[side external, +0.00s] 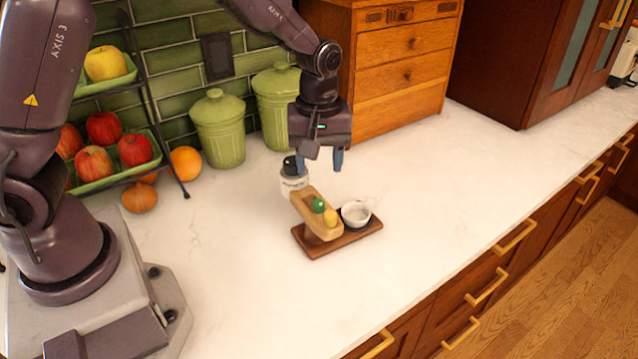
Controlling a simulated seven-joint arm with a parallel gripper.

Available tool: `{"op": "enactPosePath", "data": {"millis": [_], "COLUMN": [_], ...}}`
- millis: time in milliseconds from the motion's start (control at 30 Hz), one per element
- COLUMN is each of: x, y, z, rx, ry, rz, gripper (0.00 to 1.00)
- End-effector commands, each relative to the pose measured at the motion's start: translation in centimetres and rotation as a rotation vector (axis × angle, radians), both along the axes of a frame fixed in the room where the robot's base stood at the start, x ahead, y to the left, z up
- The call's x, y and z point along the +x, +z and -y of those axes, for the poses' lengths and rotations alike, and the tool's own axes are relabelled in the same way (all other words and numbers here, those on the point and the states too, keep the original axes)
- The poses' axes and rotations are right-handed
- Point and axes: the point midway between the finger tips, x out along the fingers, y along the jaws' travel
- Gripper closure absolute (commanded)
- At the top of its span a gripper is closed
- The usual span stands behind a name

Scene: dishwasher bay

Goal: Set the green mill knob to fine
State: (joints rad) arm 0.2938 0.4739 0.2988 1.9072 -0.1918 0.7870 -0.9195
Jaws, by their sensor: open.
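A small wooden block (308,205) stands on a brown wooden tray (318,251) on the white counter. A green knob (318,205) sits on the block's face, with a yellow knob (331,217) just below and right of it. The green knob's pointer and any setting marks are too small to read. My gripper (320,163) is open and empty, pointing down above and behind the block. Its blue-tipped fingers are apart from the green knob.
A small white bowl with a dark base (356,213) stands on the tray right of the block. A white jar with a black lid (293,178) is close behind it. Green canisters (218,130) and a fruit rack (125,175) stand at the back left. The counter's right is clear.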

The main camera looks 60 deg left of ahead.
Motion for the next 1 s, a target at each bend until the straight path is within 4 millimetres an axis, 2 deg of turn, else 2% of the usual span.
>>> {"op": "enactPosePath", "data": {"millis": [100,300,633,767,867,1000], "x": [0.1,0.0,0.0,-0.1,-0.1,0.0], "y": [2.2,4.0,4.2,4.0,3.9,4.1], "z": [0.0,0.0,0.0,1.0,1.0,-0.1], "rx": [0.001,0.0,0.001,0.013,0.022,0.009], "ry": [-0.001,0.001,0.0,-0.016,0.104,0.353], "rz": [0.005,0.001,0.001,-0.004,-0.006,0.0], "gripper": [0.5,0.5,0.5,0.5,0.5,0.5]}}
